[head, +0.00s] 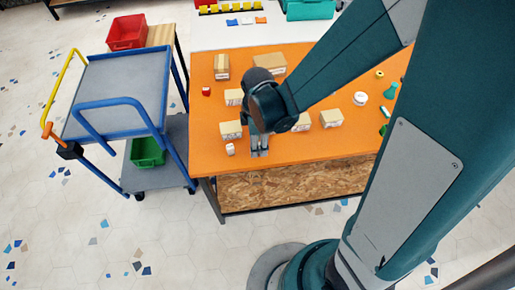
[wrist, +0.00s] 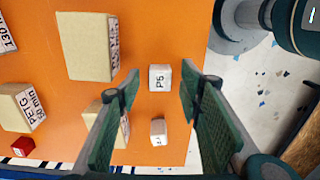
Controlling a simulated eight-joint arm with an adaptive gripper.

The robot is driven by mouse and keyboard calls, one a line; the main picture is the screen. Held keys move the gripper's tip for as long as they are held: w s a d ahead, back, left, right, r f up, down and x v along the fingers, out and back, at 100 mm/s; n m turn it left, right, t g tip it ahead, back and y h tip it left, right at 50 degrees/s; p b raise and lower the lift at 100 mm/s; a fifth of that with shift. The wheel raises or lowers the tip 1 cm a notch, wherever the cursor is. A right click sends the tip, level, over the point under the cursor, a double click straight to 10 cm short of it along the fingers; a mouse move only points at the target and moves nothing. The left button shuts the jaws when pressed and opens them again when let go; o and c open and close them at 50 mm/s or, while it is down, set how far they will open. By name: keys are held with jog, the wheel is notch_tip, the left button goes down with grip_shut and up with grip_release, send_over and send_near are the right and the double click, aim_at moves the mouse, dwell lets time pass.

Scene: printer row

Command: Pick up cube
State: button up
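A small white cube (wrist: 160,78) marked "PS" sits on the orange table, between my fingertips in the wrist view. A second small white cube (wrist: 158,132) lies lower in that view; in the head view a white cube (head: 230,149) stands left of my gripper. A small red cube (head: 206,91) is farther back at the left, also in the wrist view (wrist: 23,146). My gripper (head: 260,152) points down near the table's front edge. Its fingers (wrist: 157,85) are wide apart with nothing gripped. I cannot tell their height above the table. The marked cube is not distinguishable in the head view.
Cardboard boxes (head: 231,129) (head: 300,122) stand close to my gripper on both sides, with more behind. The orange table (head: 300,153) ends just in front. A blue-framed cart (head: 125,88) stands to the left. Round and green items (head: 360,98) lie at the right.

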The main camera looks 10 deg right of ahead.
jog(key=shift+f, duration=0.55)
jog(key=c, duration=0.8)
